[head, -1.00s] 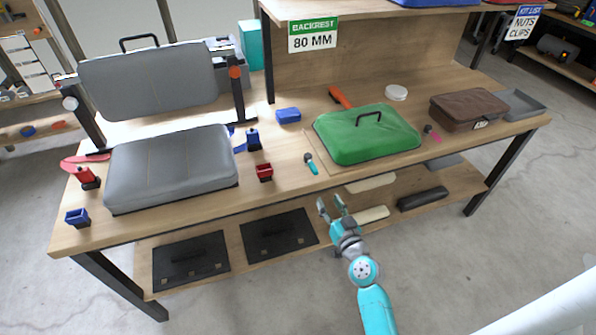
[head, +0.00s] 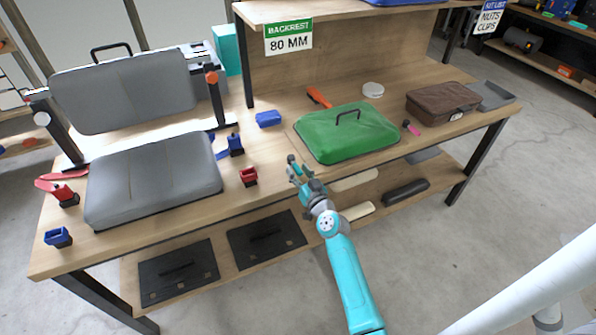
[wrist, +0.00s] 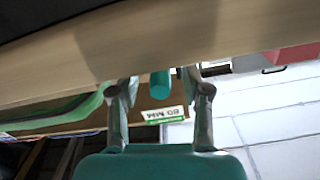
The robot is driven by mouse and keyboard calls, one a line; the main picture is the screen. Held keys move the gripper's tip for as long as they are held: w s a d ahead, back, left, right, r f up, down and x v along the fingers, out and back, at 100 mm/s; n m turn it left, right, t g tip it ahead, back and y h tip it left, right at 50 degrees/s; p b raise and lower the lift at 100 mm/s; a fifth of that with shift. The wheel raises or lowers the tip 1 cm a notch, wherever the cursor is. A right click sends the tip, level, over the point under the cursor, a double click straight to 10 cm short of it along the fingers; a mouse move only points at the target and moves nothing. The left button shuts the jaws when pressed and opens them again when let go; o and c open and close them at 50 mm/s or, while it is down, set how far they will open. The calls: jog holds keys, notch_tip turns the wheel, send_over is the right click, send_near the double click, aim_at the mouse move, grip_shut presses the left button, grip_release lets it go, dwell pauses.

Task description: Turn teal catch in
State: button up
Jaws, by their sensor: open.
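The teal catch (head: 292,160) is a small upright-looking teal piece at the front edge of the bench, just left of the green lid-shaped panel (head: 350,136). My gripper (head: 299,173) is at the bench edge, right at the catch, and partly covers it in the head view. In the wrist view the catch (wrist: 159,84) shows as a short teal cylinder between my two open fingers, with a gap on each side. Its base and how it is turned are hidden.
A red cup (head: 248,177) stands left of the gripper, and a blue block (head: 268,118) lies behind. Grey seat cushion (head: 155,178) fills the left. A lower shelf (head: 215,262) runs under the bench top. A brown case (head: 442,101) stands at right.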

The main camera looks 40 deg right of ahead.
jog(key=shift+w+d, duration=0.1)
jog(key=shift+w, duration=0.25)
grip_shut()
jog(key=shift+s+d+f+n+y, duration=0.15)
jog(key=shift+d+n+y, duration=0.3)
jog(key=shift+y, duration=0.35)
jog(key=shift+d+n+t+y, duration=0.15)
jog(key=shift+n+y, duration=0.35)
jog(key=shift+y, duration=0.2)
jog(key=shift+d+n+t+y, duration=0.15)
jog(key=shift+n+y, duration=0.3)
jog(key=shift+y, duration=0.25)
